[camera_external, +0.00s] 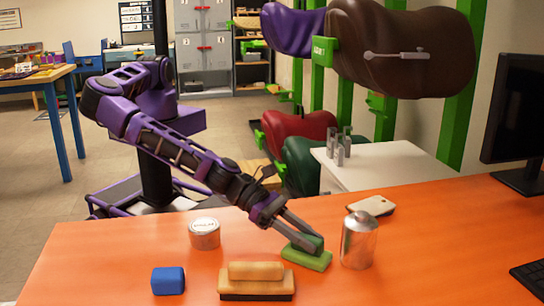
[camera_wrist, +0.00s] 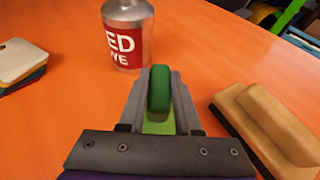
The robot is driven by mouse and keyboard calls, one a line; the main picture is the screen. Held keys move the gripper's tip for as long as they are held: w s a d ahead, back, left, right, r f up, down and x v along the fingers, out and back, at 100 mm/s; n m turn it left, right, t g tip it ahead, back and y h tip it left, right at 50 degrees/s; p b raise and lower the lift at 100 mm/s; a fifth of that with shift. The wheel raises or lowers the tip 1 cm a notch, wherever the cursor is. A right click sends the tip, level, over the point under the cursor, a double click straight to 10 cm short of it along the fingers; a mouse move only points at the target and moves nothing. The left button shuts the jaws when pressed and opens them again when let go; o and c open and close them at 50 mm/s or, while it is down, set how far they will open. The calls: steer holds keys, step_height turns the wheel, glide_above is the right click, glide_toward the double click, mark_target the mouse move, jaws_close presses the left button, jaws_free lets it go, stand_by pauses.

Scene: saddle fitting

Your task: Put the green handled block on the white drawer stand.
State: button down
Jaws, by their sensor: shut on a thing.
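The green handled block (camera_external: 307,258) is at the orange table's surface, between the wooden brush and the silver bottle. I cannot tell whether it touches the table. My gripper (camera_external: 305,243) reaches down from the left and is shut on its handle. In the wrist view, the darker green upright handle (camera_wrist: 159,88) stands between the fingers of my gripper (camera_wrist: 158,108), with a lighter green base (camera_wrist: 158,127) partly hidden below. The white drawer stand (camera_external: 400,167) is beyond the table's far edge at the right; its lower part is hidden by the table. Small grey cylinders (camera_external: 339,150) stand on its left part.
The silver bottle (camera_external: 358,242) stands close right of the block. The wooden brush (camera_external: 256,279), a blue block (camera_external: 168,281) and a round tin (camera_external: 205,234) are to the left. A pale flat stack (camera_external: 371,205) lies behind the bottle. A monitor (camera_external: 517,115) stands at right.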

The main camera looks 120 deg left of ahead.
steer(key=shift+f, duration=0.15)
steer(key=c, duration=0.6)
jaws_free()
steer(key=shift+r, duration=0.35)
steer(key=v, duration=1.1)
steer(key=shift+p, duration=0.35)
steer(key=shift+o, duration=0.4)
steer(key=shift+s+r, duration=0.15)
steer(key=shift+s, duration=0.3)
